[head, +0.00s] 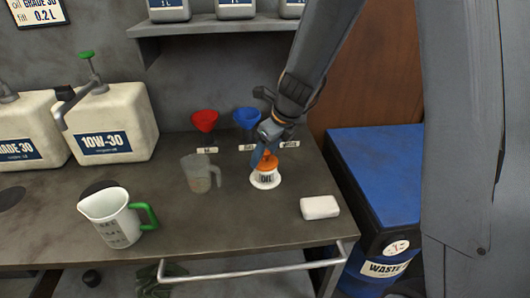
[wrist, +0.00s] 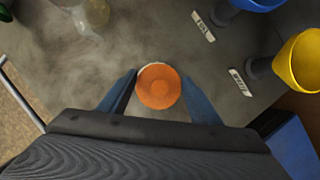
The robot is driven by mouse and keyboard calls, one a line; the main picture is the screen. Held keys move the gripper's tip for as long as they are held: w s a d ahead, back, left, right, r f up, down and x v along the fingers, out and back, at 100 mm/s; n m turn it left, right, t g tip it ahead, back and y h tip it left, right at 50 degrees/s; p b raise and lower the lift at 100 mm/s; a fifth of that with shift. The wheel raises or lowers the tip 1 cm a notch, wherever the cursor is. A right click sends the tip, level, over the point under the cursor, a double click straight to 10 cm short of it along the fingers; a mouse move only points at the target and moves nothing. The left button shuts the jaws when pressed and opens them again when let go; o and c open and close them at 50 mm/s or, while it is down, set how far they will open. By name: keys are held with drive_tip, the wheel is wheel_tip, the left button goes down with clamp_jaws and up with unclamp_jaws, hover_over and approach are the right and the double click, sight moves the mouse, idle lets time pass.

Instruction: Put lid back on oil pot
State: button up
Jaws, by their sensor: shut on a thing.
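The oil pot (head: 264,179) is a small white pot with an "OIL" label, upright near the right end of the workbench. The orange lid (head: 268,160) is at the pot's mouth in the head view. My gripper (head: 266,157) points down over the pot, shut on the lid. In the wrist view the round lid (wrist: 159,86) sits between the two blue fingers of my gripper (wrist: 159,82). A thin pale rim shows past its far edge; the lid hides most of the pot. I cannot tell whether the lid is fully seated.
A clear jug (head: 200,173) stands left of the pot, and a white block (head: 320,207) lies to its right. A measuring jug with a green handle (head: 117,217) is at front left. Red (head: 205,121) and blue (head: 247,118) funnels stand behind. A blue-lidded waste bin (head: 380,170) is at right.

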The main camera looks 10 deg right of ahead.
drive_tip(key=o, duration=1.6)
drive_tip(key=shift+r, duration=0.15)
drive_tip(key=shift+r+p, duration=3.4)
drive_tip(key=shift+p, duration=0.9)
clamp_jaws()
